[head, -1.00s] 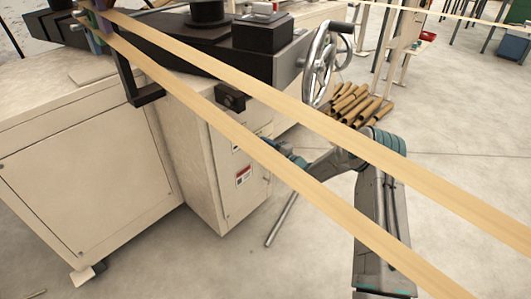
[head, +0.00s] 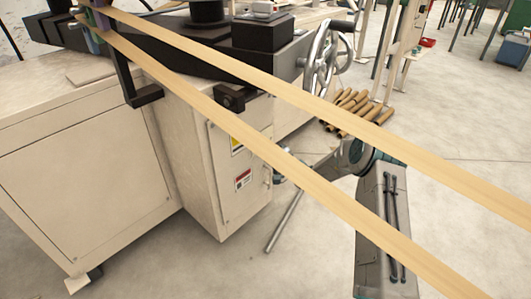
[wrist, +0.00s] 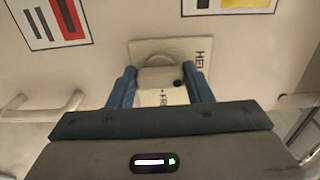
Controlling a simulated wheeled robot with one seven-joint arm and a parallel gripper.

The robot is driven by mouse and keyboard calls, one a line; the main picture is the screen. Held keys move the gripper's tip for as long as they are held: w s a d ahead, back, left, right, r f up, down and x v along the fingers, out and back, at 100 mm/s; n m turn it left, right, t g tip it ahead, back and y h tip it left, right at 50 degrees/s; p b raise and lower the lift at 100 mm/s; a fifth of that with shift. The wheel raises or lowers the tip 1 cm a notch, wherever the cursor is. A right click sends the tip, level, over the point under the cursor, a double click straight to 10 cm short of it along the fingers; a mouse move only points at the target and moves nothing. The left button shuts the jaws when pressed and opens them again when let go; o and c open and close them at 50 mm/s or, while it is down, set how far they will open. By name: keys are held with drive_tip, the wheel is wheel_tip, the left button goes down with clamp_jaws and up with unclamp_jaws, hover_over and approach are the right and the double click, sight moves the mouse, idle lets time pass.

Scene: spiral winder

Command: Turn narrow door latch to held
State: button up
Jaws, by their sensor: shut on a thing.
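The narrow door (head: 224,160) is the cream panel on the cabinet's front in the head view, with a yellow label and a red-and-white label. In the head view the gripper is mostly hidden behind a tan strip, so the latch's setting cannot be told there.
Two long tan strips (head: 330,185) cross in front of the cabinet and my arm. A white bar handle (wrist: 28,106) is left of the latch. Cardboard tubes (head: 357,112) lie behind.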

drive_tip(key=o, duration=1)
drive_tip(key=p+v, duration=0.3)
drive_tip(key=v, duration=1)
drive_tip(key=shift+s+d+p, duration=0.25)
drive_tip(key=shift+d+p, duration=0.05)
drive_tip(key=shift+r, duration=0.1)
